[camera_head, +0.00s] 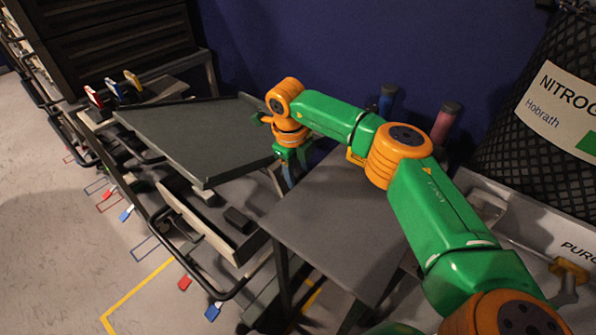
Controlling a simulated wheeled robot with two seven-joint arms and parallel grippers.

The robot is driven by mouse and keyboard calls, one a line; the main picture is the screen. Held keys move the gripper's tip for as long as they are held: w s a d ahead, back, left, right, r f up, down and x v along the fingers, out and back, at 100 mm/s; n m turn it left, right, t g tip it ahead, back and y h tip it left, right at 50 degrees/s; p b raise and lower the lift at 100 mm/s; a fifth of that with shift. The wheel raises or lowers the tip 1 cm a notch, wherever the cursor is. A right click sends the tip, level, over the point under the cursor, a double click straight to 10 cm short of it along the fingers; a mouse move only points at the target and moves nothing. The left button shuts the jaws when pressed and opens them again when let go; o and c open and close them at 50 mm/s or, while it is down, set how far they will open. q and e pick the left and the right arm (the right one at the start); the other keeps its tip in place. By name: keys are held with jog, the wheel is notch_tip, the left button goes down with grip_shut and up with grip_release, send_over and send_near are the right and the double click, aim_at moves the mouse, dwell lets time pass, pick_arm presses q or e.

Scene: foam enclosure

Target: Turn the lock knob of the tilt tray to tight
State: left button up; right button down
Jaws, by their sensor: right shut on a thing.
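The tilt tray (195,140) is a dark grey flat plate, set at a slant on a cart frame at the left of the head view. My right arm, green and orange, reaches in from the right. My right gripper (290,172) points down at the tray's right side edge. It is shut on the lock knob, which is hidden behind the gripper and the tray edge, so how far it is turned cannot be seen. My left gripper is not in view.
A grey side table (335,225) stands right of the tray, under my arm. A lower open drawer (205,215) sits below the tray. A netted nitrogen cylinder (535,110) is at the right. Blue and pink bottles stand behind my arm.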

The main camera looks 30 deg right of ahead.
jog(key=shift+c, duration=1.4)
grip_release()
